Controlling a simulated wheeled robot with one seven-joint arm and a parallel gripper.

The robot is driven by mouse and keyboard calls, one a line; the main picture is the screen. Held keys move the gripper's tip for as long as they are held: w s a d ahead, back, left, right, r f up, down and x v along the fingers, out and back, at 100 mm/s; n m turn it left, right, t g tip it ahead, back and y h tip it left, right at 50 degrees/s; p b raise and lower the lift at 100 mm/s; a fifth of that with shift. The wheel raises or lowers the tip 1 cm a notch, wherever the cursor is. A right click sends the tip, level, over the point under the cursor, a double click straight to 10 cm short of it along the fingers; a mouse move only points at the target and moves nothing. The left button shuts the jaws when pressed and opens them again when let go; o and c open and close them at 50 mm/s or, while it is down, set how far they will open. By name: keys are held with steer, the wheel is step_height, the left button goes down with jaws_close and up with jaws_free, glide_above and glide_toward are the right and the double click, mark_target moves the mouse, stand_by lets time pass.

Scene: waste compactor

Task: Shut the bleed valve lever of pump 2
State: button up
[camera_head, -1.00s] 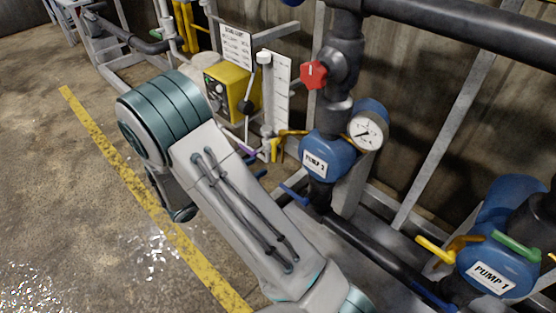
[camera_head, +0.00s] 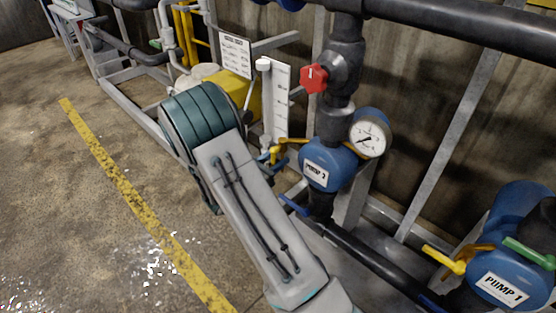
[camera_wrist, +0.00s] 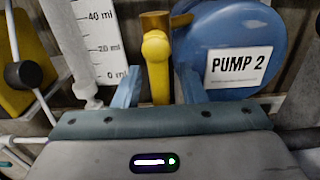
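Pump 2 (camera_head: 327,164) is a blue body with a white label, right of my arm in the head view; it also fills the upper right of the wrist view (camera_wrist: 228,40). Its yellow bleed valve lever (camera_wrist: 157,68) points toward the wrist camera. In the head view the lever (camera_head: 275,153) shows at the pump's left side. My gripper (camera_wrist: 158,82) is open, with one blue-grey finger on each side of the lever and visible gaps between. In the head view my arm mostly hides the gripper.
A white graduated gauge (camera_head: 277,100) and a yellow box (camera_head: 238,95) stand left of the lever. A red knob (camera_head: 313,79) and a pressure dial (camera_head: 369,138) are above and beside pump 2. Pump 1 (camera_head: 505,280) is at lower right. The floor at left is clear.

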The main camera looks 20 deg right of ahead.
steer(key=shift+w+d, duration=0.2)
steer(key=shift+d, duration=0.35)
jaws_close()
